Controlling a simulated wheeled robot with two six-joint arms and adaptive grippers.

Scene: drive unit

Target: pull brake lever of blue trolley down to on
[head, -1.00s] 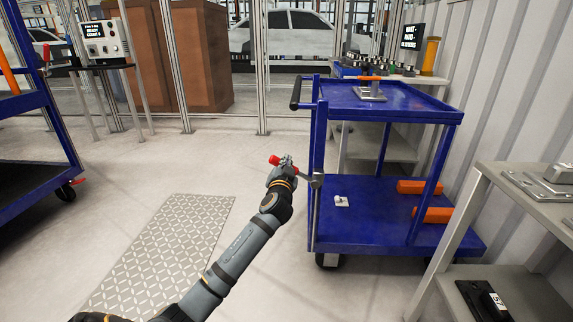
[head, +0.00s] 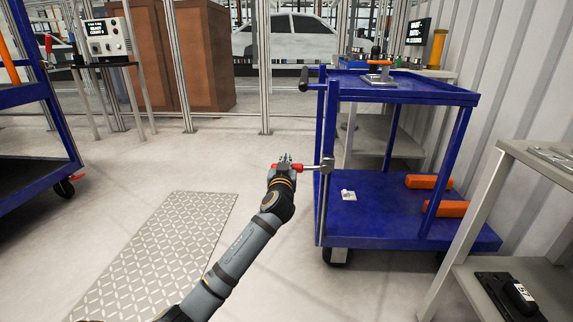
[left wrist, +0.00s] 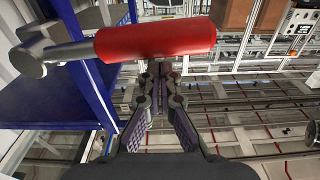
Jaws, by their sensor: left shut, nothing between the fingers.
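The blue trolley (head: 400,215) stands right of centre in the head view. Its brake lever has a red grip (head: 289,167) and a grey pivot (head: 327,165) on the left post, and sticks out left, roughly level. My left gripper (head: 285,160) is shut and empty, at the red grip. In the left wrist view the red grip (left wrist: 155,40) lies across, just beyond the closed fingertips (left wrist: 153,72), with the grey pivot end (left wrist: 32,57) at the left. I cannot tell whether the fingers touch the grip. My right gripper is out of view.
A patterned floor plate (head: 160,255) lies left of my left arm. Another blue cart (head: 35,150) stands at the far left. A grey shelf table (head: 535,165) stands close at the right. Orange blocks (head: 450,208) lie on the trolley's lower deck.

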